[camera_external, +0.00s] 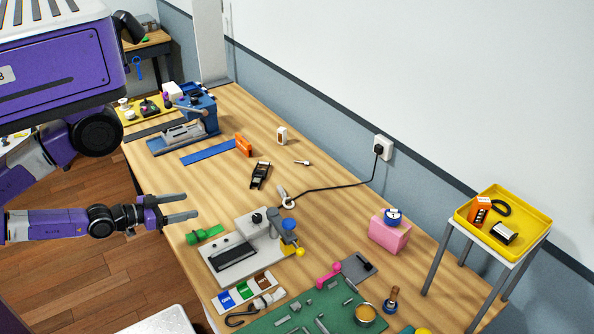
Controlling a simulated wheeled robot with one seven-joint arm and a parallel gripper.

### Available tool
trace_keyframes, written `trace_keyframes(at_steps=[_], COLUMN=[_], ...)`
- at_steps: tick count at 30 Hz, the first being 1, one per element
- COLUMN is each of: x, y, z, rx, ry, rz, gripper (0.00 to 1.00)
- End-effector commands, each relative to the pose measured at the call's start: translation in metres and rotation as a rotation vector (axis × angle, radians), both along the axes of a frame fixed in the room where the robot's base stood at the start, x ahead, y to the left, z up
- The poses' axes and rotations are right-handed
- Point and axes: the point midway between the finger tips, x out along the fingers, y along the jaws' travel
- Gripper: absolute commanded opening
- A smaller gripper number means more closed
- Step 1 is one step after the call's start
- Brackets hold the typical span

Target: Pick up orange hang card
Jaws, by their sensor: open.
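My gripper (192,206) is open and empty, with its two fingers pointing right near the left edge of the wooden table (330,225). An orange item (243,146) lies on the table beyond the gripper, beside the end of a blue strip (208,152). Another orange item (480,209), with pale and dark markings, is in the yellow tray (540,221) at the right, beside a black loop. I cannot tell for sure which of the two is the hang card. The gripper is well apart from both.
A grey machine (228,256) with a cable to a wall socket stands right of the gripper. A green tool (204,234) lies near the fingers. A blue press (197,112) stands at the back. A pink block (389,234) sits near the wall. The table's middle right is mostly clear.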

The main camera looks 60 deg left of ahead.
Motion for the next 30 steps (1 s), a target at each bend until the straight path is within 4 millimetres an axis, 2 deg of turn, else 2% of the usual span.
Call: trace_keyframes(at_steps=[1,3,11,14,17,20,24,30], x=[0.0,0.0,0.001,0.009,0.027,0.055,0.098,0.162], y=[0.0,0.0,0.0,0.004,0.011,0.023,0.045,0.082], z=[0.0,0.0,0.0,-0.005,-0.018,-0.033,-0.051,-0.063], rx=[0.0,0.0,0.0,-0.006,-0.025,-0.052,-0.094,-0.154], ry=[0.0,0.0,-0.001,-0.004,-0.004,-0.005,-0.004,-0.008], rz=[0.0,0.0,0.002,0.022,0.065,0.12,0.193,0.272], gripper=[0.85,0.99,1.0,1.0,1.0,1.0,1.0,1.0])
